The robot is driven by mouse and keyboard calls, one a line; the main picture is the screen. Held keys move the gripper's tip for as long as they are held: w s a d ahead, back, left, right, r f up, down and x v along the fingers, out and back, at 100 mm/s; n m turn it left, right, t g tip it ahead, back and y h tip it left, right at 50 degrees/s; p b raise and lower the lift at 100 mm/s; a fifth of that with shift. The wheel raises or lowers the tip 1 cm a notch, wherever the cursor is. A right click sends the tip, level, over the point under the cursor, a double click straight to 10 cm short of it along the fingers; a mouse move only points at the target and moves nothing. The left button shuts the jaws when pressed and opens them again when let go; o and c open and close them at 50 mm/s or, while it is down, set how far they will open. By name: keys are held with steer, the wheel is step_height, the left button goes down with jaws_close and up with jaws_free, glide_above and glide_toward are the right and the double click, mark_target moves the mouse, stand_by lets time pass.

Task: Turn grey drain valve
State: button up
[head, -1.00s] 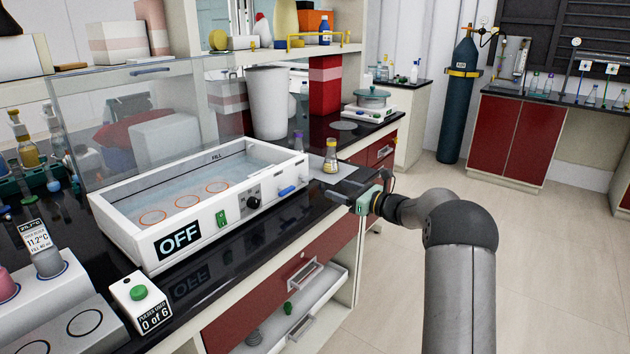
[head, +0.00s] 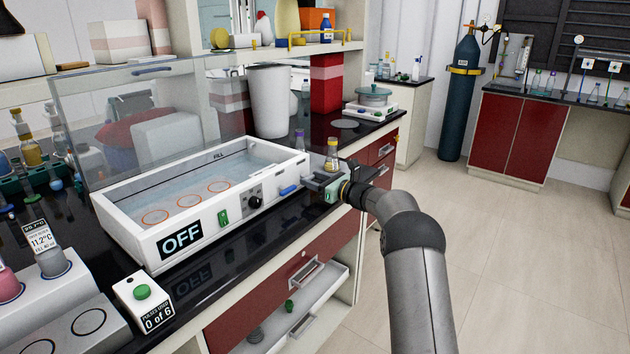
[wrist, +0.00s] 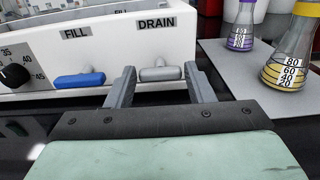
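The grey drain valve (wrist: 160,74) is a short horizontal handle on the white bath's front, under the DRAIN label, in the wrist view. My gripper (wrist: 158,76) is open, with one finger on each side of the grey handle; I cannot tell whether either finger touches it. In the head view my gripper (head: 312,180) is at the right end of the bath (head: 170,240) and hides the grey valve. The blue fill valve (wrist: 80,79) is left of my gripper, and also shows in the head view (head: 289,190). The bath's display reads OFF.
A flask with yellow liquid (wrist: 287,65) and one with purple liquid (wrist: 241,30) stand on a grey mat just right of my gripper. A dial (wrist: 14,74) is at the left. An open drawer (head: 290,310) is below the counter.

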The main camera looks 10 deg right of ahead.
steer(key=c, duration=0.5)
steer(key=shift+f+b, duration=0.1)
steer(key=shift+b, duration=0.3)
steer(key=n+b, duration=0.1)
steer(key=b, duration=0.1)
steer(key=shift+f+n+b, duration=0.15)
steer(key=shift+n+b, duration=0.15)
steer(key=shift+n, duration=0.1)
steer(key=shift+n+b, duration=0.8)
steer(key=shift+b, duration=0.3)
steer(key=n+b, duration=0.3)
steer(key=b, duration=0.1)
steer(key=shift+s+n, duration=0.1)
steer(key=shift+n, duration=0.3)
steer(key=shift+r+b, duration=0.2)
steer(key=shift+b, duration=0.1)
steer(key=o, duration=1)
